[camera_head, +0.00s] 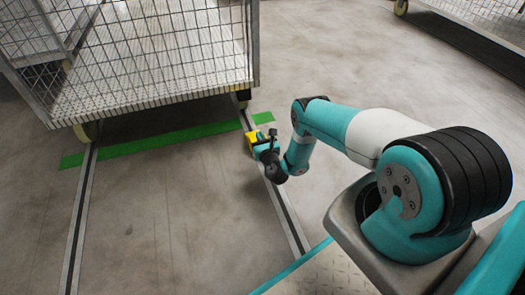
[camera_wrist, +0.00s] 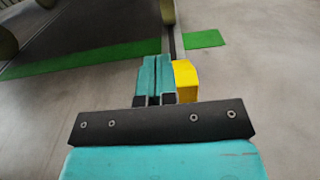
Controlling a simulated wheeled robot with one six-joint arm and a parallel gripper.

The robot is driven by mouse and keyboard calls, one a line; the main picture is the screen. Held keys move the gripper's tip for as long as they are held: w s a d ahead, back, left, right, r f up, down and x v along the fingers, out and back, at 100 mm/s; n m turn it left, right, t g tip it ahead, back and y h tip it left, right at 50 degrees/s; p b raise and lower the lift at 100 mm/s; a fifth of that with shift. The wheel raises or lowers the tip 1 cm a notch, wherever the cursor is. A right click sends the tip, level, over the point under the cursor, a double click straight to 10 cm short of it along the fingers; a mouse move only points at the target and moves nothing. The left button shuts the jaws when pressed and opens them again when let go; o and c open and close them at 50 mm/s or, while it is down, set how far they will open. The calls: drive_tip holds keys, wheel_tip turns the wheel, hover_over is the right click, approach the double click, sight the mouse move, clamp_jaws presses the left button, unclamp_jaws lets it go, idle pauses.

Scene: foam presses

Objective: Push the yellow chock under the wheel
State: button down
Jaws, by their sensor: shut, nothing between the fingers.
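The yellow chock (camera_head: 250,137) sits on the floor by the right-hand rail, near the green strip. In the wrist view the chock (camera_wrist: 185,80) is just right of my fingers, its far end slightly ahead of or level with them; I cannot tell whether they touch. My gripper (camera_wrist: 155,68) is shut and empty, its two teal fingers together, pointing along the rail. In the head view my gripper (camera_head: 264,147) is low beside the chock and partly hides it. The cart's right wheel (camera_head: 243,96) stands on the rail beyond the green strip; it also shows in the wrist view (camera_wrist: 167,12).
The wire cage cart (camera_head: 160,50) stands over two floor rails. Its left front wheel (camera_head: 86,131) is by the left rail (camera_head: 78,215). The green strip (camera_head: 165,142) crosses both rails. Bare floor lies to the right; another cart (camera_head: 480,20) is at the far right.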

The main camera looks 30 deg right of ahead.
drive_tip(key=b, duration=0.6)
approach(250, 137)
drive_tip(key=d, duration=0.1)
drive_tip(key=w+d+f, duration=0.1)
drive_tip(key=d, duration=0.1)
drive_tip(key=shift+w+d+f, duration=0.15)
drive_tip(key=shift+w, duration=0.65)
drive_tip(key=shift+d, duration=0.2)
drive_tip(key=shift+r, duration=0.25)
drive_tip(key=shift+a, duration=0.1)
